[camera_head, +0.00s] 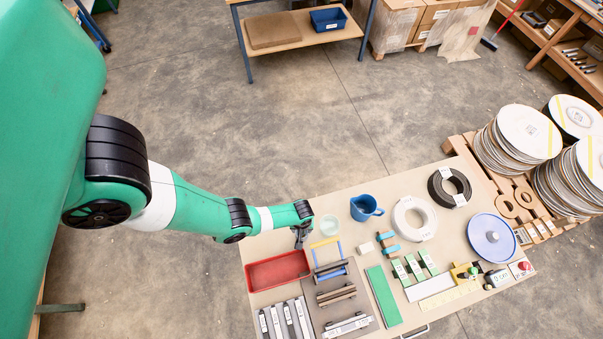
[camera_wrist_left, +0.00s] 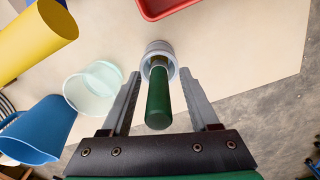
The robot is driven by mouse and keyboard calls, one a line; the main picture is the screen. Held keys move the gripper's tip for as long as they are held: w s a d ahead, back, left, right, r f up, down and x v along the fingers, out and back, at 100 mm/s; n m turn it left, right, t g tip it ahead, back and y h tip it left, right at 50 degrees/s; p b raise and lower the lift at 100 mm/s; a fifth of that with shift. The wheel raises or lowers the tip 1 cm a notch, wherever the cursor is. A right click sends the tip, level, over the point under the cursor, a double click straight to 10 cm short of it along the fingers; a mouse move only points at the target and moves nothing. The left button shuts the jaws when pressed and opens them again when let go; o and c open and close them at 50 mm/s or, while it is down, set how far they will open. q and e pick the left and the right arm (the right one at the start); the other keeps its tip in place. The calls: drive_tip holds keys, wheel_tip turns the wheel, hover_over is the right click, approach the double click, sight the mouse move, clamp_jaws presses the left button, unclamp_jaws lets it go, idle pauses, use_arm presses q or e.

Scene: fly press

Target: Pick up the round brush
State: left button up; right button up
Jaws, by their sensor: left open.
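In the left wrist view a green handle (camera_wrist_left: 158,103) with a round pale grey part (camera_wrist_left: 158,58) at its far end lies between my fingers; I take it for the round brush. Its bristles cannot be made out. My left gripper (camera_wrist_left: 161,80) is open, with one finger on each side of the handle and a gap visible to each. In the head view my left gripper (camera_head: 301,240) is over the table's left part, near the red tray, and I cannot make out the brush there.
A red tray (camera_head: 277,271), a clear cup (camera_head: 329,225) and a blue mug (camera_head: 364,208) are near the gripper. A yellow cylinder (camera_wrist_left: 36,38) shows in the wrist view. Blocks, rings and a blue disc (camera_head: 491,236) fill the table's right part.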

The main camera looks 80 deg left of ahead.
use_arm(q)
drive_tip(key=shift+f, duration=0.2)
drive_tip(key=shift+c, duration=0.2)
use_arm(e)
drive_tip(key=shift+f, duration=0.2)
use_arm(q)
clamp_jaws()
use_arm(e)
drive_tip(key=shift+r, duration=0.1)
use_arm(q)
wheel_tip(320, 180, up, 7)
drive_tip(key=p, duration=0.7)
drive_tip(key=shift+r, duration=0.1)
drive_tip(key=shift+s+d+r+p, duration=0.1)
drive_tip(key=shift+s+p, duration=0.2)
drive_tip(key=shift+p, duration=0.15)
drive_tip(key=s+d, duration=0.2)
drive_tip(key=s, duration=1.5)
drive_tip(key=shift+d+f+b, duration=0.2)
drive_tip(key=shift+d+b, duration=0.2)
use_arm(e)
wheel_tip(320, 180, up, 7)
